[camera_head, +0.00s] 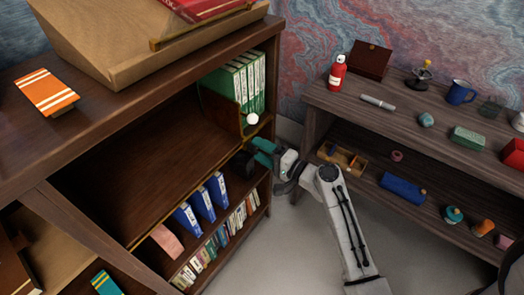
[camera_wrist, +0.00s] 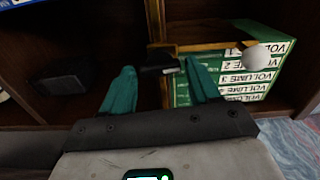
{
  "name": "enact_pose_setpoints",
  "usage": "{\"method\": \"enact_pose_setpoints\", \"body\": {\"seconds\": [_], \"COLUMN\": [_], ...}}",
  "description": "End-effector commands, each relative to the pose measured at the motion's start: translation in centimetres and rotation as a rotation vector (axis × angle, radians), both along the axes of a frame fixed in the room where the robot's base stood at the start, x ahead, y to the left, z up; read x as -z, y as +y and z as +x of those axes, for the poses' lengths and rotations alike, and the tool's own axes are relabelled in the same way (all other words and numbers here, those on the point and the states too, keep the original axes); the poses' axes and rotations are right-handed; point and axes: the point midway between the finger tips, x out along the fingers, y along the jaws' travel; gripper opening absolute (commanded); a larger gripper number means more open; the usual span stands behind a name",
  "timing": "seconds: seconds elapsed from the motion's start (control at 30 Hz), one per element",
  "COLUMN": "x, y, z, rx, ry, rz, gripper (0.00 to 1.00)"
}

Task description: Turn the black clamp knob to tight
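The black clamp knob (camera_wrist: 160,58) shows in the wrist view as a small dark piece at the gold-edged shelf front. It lies ahead of my gripper (camera_wrist: 160,68), roughly centred between the teal fingertips. The fingers are spread, with a visible gap on each side of the knob, so I do not see them holding it. The marking and turn position of the knob cannot be read. In the head view my gripper (camera_head: 263,152) is at the bookcase's right end, beside the shelf edge, and I cannot make out the knob clearly there.
Green volumes (camera_wrist: 232,85) stand close to the right finger, with a white ball (camera_wrist: 257,55) in front of them. A dark block (camera_wrist: 65,88) sits in the lower compartment. Blue binders (camera_head: 204,204) stand on the lower shelf. A side shelf (camera_head: 330,98) stands right, beyond open floor.

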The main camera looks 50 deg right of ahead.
Motion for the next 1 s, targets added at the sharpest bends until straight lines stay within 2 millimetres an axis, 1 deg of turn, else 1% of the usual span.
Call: {"method": "enact_pose_setpoints", "body": {"seconds": [0.03, 0.1, 0.13, 0.37, 0.47, 0.57, 0.8, 0.9, 1.0], "x": [0.0, 0.0, 0.0, 0.0, 0.0, 0.1, 0.2, 0.1, 0.1], "y": [0.0, 0.1, 0.1, 0.1, 0.0, 0.0, -0.2, -0.2, -0.3], "z": [0.0, 0.0, 0.0, 0.0, -0.6, -1.9, -6.6, -8.3, -9.6], "rx": [-0.001, -0.001, -0.001, -0.002, -0.001, -0.001, 0.001, 0.000, 0.000], "ry": [0.000, 0.000, -0.001, -0.001, -0.001, 0.002, 0.002, 0.001, 0.000], "rz": [0.000, 0.000, 0.000, 0.000, -0.001, 0.000, 0.000, 0.000, 0.000], "gripper": [0.66, 0.73, 0.74, 0.74, 0.74, 0.74, 0.74, 0.74, 0.74]}}
